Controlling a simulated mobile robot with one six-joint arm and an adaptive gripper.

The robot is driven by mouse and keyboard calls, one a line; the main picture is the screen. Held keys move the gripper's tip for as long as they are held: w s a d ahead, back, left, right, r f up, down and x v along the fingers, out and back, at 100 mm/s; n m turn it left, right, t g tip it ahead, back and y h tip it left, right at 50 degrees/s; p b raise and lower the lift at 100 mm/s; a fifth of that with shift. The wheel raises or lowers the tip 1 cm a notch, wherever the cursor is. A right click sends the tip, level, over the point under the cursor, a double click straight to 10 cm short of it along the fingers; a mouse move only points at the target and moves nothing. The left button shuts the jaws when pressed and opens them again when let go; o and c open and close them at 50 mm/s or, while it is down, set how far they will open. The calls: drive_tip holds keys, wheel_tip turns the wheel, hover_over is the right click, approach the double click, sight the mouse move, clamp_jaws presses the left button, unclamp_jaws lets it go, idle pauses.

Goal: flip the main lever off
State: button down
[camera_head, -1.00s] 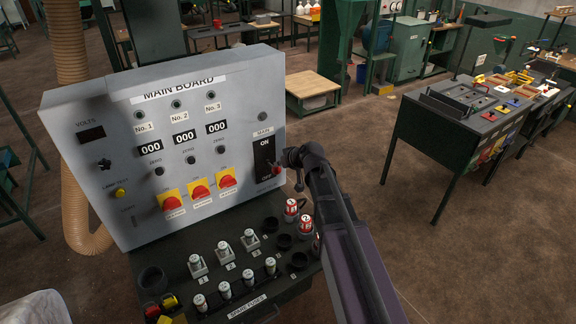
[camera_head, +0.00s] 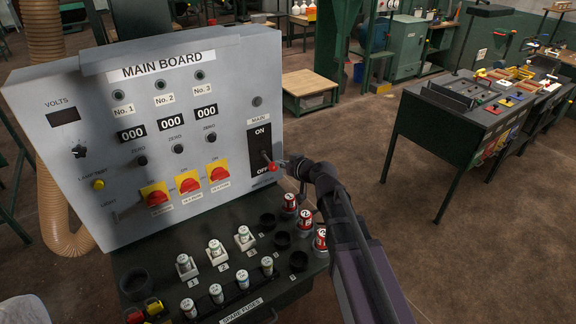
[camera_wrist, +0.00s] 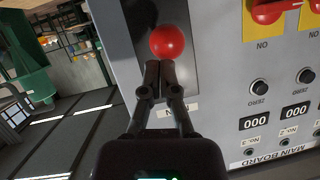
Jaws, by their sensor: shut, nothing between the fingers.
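The main lever has a red ball knob (camera_head: 273,167) on a black plate marked ON at the top and OFF at the bottom, at the right of the grey main board (camera_head: 225,90). The knob appears low on the plate, nearer OFF. In the wrist view, which is turned upside down, the red knob (camera_wrist: 167,42) is just beyond my fingertips. My gripper (camera_wrist: 160,68) is shut and empty, its tips very close to the knob; I cannot tell whether they touch. In the head view my gripper (camera_head: 287,164) is just right of the knob.
Red rotary switches on yellow plates (camera_head: 187,182) sit left of the lever. A shelf below holds white fuses (camera_head: 215,250) and red-labelled fuses (camera_head: 305,220). A dark green workbench (camera_head: 440,125) stands at right. The floor between is clear.

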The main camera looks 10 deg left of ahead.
drive_tip(key=shift+s+a+f+b, duration=0.1)
drive_tip(key=shift+a+f+b, duration=0.1)
drive_tip(key=shift+f+b, duration=0.6)
drive_tip(key=shift+a+f+b, duration=0.15)
drive_tip(key=shift+f+b, duration=0.5)
drive_tip(key=shift+f, duration=0.1)
drive_tip(key=shift+d+r, duration=0.1)
drive_tip(key=f+p+v, duration=0.1)
drive_tip(key=p+v, duration=0.2)
drive_tip(key=v, duration=1)
drive_tip(key=shift+d+f, duration=0.25)
drive_tip(key=shift+f, duration=0.05)
